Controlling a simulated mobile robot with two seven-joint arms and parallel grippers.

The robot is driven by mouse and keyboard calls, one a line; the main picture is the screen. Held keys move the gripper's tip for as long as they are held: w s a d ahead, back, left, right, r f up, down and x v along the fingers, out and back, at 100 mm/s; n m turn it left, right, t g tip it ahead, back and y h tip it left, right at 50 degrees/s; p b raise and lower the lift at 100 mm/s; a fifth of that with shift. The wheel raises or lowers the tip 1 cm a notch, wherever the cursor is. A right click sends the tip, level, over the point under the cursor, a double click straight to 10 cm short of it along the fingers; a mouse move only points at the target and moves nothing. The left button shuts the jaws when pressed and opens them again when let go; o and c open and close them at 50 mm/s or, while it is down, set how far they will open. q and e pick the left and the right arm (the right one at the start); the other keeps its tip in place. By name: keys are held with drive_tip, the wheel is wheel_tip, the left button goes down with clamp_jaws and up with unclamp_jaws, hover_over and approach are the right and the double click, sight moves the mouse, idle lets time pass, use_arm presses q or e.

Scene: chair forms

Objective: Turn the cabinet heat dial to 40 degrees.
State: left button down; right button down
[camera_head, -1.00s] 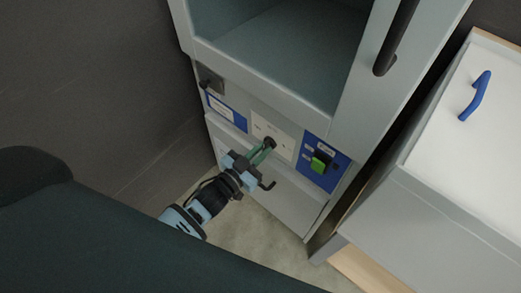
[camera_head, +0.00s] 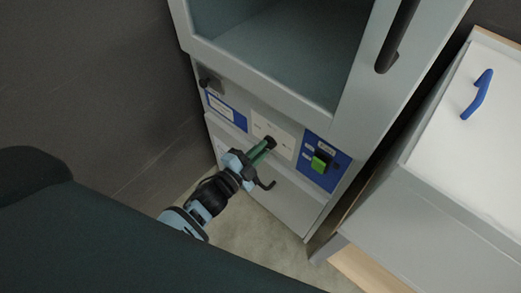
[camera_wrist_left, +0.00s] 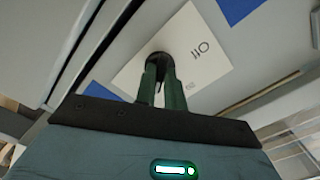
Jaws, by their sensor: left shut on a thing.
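The cabinet heat dial (camera_head: 270,142) is a small dark knob on a white plate (camera_head: 283,146) low on the cabinet front. My left gripper (camera_head: 266,148) has its green fingers shut on the dial. In the left wrist view the fingers (camera_wrist_left: 161,85) close around the dark dial (camera_wrist_left: 160,60), covering much of it. The white plate (camera_wrist_left: 180,50) there carries printed marks, one looking like 110. The dial's pointer setting cannot be read. My right gripper is not in view.
A blue panel with a green switch (camera_head: 319,163) is right of the dial plate. A blue label (camera_head: 227,113) and a dark knob (camera_head: 207,83) are to its left. The cabinet door has a black handle (camera_head: 398,38). A white-topped unit (camera_head: 470,150) stands at right.

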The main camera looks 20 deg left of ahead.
use_arm(q)
drive_tip(key=shift+m, duration=1.2)
drive_tip(key=c, duration=1.5)
unclamp_jaws()
drive_tip(key=v, duration=0.8)
drive_tip(key=shift+r, duration=0.1)
